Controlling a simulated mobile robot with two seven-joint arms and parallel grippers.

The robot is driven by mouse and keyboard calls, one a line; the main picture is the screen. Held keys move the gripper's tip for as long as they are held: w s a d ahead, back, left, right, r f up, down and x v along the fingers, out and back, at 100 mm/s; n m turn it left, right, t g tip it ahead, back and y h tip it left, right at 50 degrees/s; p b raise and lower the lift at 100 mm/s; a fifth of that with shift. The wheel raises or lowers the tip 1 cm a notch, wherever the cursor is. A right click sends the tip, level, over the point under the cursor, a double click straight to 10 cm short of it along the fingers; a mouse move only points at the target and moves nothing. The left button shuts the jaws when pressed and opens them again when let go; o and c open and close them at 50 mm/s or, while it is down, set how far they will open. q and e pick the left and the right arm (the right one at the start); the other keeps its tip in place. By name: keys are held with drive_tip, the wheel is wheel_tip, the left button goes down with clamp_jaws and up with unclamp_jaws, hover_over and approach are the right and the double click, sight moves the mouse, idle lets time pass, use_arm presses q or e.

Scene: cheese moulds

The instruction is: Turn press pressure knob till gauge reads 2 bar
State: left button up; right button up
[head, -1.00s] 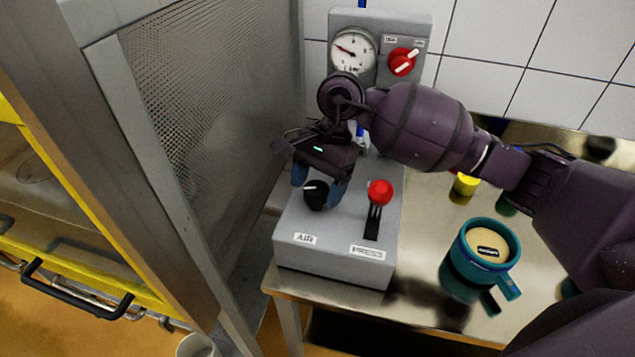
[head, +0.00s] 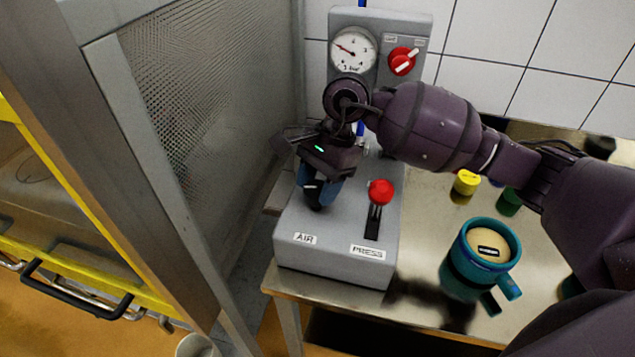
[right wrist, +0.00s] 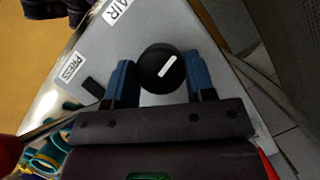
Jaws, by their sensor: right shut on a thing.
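The black pressure knob (head: 314,199) with a white mark sits on the sloped top of the grey press box (head: 335,245), above the AIR label (head: 304,238). My right gripper (head: 319,186) has its blue fingers on either side of the knob and is shut on it. In the right wrist view the knob (right wrist: 161,69) lies between the two fingers, its white mark slanting. The round gauge (head: 352,49) stands on the panel behind. Its needle points to the upper left; the exact reading is too small to tell. My left gripper is out of view.
A red-knobbed lever (head: 381,192) stands just right of the pressure knob. A red rotary switch (head: 402,62) is beside the gauge. A teal mould (head: 480,255) stands on the steel table at right. A mesh-sided frame (head: 215,95) rises close on the left.

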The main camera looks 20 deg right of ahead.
drive_tip(key=m+t, duration=0.1)
drive_tip(key=m, duration=0.1)
drive_tip(key=shift+s+m+y, duration=0.1)
drive_tip(key=shift+m+y, duration=0.2)
drive_tip(key=shift+m, duration=0.1)
drive_tip(key=m+t, duration=0.1)
drive_tip(key=m, duration=0.2)
drive_tip(key=shift+p, duration=0.4)
drive_tip(key=m+t, duration=0.1)
drive_tip(key=m, duration=0.2)
drive_tip(key=shift+m+t+p, duration=0.3)
drive_tip(key=shift+p, duration=0.05)
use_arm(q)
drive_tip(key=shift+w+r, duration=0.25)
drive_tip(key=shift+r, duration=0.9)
use_arm(e)
drive_tip(key=shift+s+m+t+h, duration=0.1)
drive_tip(key=shift+m+t+h, duration=0.25)
drive_tip(key=shift+m, duration=0.55)
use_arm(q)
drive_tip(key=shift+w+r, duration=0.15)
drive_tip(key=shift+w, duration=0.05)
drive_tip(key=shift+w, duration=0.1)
use_arm(e)
drive_tip(key=o, duration=0.9)
